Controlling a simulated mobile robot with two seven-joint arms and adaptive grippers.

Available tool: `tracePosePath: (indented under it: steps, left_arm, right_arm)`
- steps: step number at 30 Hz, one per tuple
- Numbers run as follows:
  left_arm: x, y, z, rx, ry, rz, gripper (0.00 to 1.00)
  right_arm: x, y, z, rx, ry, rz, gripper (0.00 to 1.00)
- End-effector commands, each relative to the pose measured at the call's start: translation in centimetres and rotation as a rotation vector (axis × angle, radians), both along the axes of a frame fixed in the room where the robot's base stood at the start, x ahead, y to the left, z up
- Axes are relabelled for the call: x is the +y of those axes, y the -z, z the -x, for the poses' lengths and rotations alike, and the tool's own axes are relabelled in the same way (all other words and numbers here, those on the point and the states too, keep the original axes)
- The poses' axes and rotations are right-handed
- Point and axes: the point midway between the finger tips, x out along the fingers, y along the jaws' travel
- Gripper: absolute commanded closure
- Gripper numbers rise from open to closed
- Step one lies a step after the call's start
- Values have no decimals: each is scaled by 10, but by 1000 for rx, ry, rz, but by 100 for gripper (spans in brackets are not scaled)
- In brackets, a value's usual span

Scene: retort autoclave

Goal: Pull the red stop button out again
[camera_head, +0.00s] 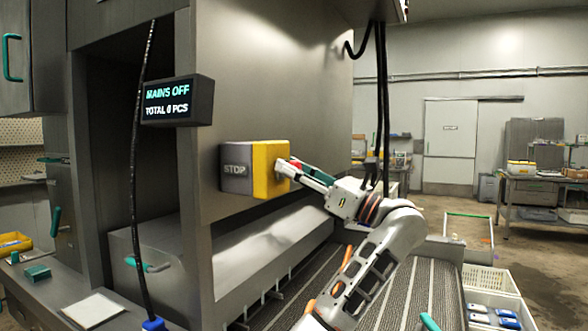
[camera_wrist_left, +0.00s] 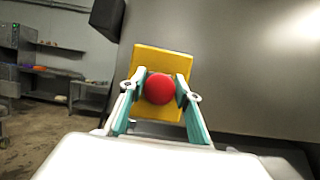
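The red stop button (camera_wrist_left: 160,88) sits on the front of a yellow box (camera_wrist_left: 182,60) in the left wrist view. In the head view, the same yellow box (camera_head: 270,152) has a grey side marked STOP, and the button is mostly hidden by my left gripper. My left gripper (camera_head: 291,171) reaches the box's front face from the right. In the wrist view its two teal-padded fingers (camera_wrist_left: 161,84) lie on either side of the button, against its edges with no clear gap. The display (camera_head: 178,101) reads MAINS OFF, TOTAL 0 PCS.
The box is mounted on the large grey machine wall (camera_head: 270,70). A dark cable (camera_head: 137,150) hangs at the left, and black cables (camera_head: 381,110) hang behind my left arm. A ribbed conveyor (camera_head: 405,285) and white crates (camera_head: 490,285) lie below. Floor is free at the right.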

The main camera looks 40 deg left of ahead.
Motion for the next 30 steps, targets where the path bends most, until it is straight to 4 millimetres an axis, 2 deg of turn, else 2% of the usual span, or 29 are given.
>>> tracePosePath:
  steps: [1, 3, 8, 15, 22, 23, 24, 25, 30]
  left_arm:
    - [0, 0, 0, 0, 0, 0, 85]
    - [0, 0, 0, 0, 0, 0, 100]
    - [-2, 0, -1, 0, 1, 1, 100]
    - [-16, 0, -5, 0, 2, 1, 100]
    - [-17, 0, -5, 0, 1, -2, 100]
    - [-17, 0, -5, 0, 1, -3, 70]
    - [-17, 0, -5, 0, 1, -3, 59]
    - [-17, 0, -5, 0, 1, -2, 54]
    - [-16, 0, -5, 0, 1, -1, 54]
  right_arm:
    - [0, 0, 0, 0, 1, -1, 72]
    - [0, 0, 0, 0, 1, -1, 72]
    - [1, 0, 0, 0, 1, -1, 72]
    - [2, -2, -1, -3, 1, -4, 72]
    - [1, -2, -1, -4, 1, -2, 72]
    - [1, -2, -1, -3, 1, -2, 72]
    - [1, -2, -1, -3, 1, -2, 72]
    - [1, -2, -1, -3, 1, -2, 72]
    - [1, -1, -1, -2, 0, 0, 72]
